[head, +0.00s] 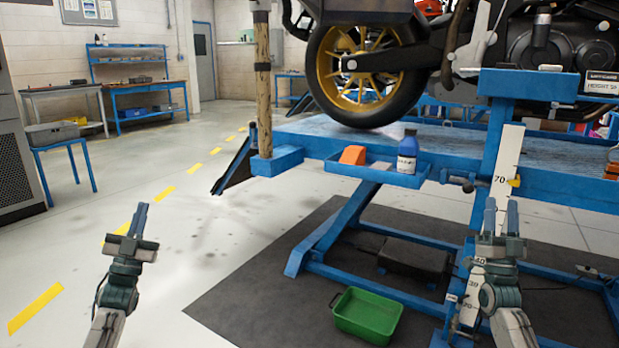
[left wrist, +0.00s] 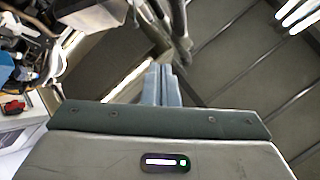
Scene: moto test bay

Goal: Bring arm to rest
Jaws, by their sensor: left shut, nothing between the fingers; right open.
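My left gripper (head: 138,219) is in the lower left of the head view, raised above the bare floor. Its fingers are shut together with nothing between them, and they point up. The closed fingers also show in the left wrist view (left wrist: 161,84), pointing away from the camera. My right gripper (head: 501,217) is at the lower right of the head view, in front of the blue lift. Its two fingers stand apart and hold nothing.
A blue motorcycle lift (head: 452,143) carries a motorcycle with a gold wheel (head: 325,80). A green bin (head: 366,316) sits on the dark mat (head: 240,300). The floor around my left gripper is clear.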

